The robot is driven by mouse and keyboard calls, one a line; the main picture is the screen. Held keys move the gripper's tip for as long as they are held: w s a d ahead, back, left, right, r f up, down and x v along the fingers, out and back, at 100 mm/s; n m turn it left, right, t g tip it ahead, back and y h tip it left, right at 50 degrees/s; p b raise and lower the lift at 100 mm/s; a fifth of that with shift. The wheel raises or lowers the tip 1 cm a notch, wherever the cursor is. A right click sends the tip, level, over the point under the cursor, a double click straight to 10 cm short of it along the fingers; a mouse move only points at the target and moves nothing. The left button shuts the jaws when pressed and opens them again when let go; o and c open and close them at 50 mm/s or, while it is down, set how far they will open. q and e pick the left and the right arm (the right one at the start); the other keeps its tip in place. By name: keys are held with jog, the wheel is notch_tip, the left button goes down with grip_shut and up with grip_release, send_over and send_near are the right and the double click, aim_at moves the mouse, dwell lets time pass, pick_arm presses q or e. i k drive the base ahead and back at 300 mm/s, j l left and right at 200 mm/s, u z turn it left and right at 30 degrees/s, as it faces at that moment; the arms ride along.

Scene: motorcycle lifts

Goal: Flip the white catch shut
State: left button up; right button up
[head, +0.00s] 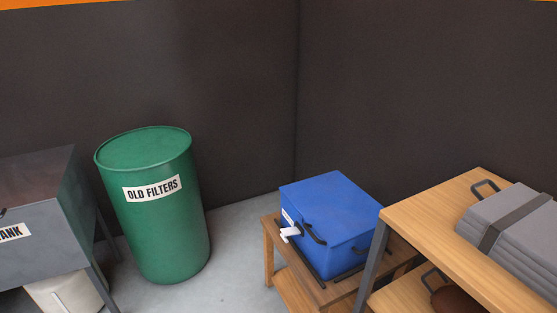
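A blue box (338,215) with a closed top sits on a low wooden stand in the lower middle of the head view. A small white catch (290,232) sticks out from the left part of its front side, below a small white label. It looks tilted out from the box, but it is too small to tell its exact position. A dark handle (314,235) is beside the catch, to its right. Neither of my grippers is in view.
The wooden stand (268,251) stands on the grey floor. A wooden shelf unit (427,217) with grey cases (512,232) is close on the right. A green drum (165,225) marked OLD FILTERS and a grey tank (40,225) stand left. Dark walls are behind.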

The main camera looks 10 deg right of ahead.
aim_at(292, 231)
jog(key=z, duration=1.45)
jog(key=i+j, duration=0.65)
jog(key=j, duration=0.25)
jog(key=i+j, duration=0.35)
jog(key=j, duration=0.1)
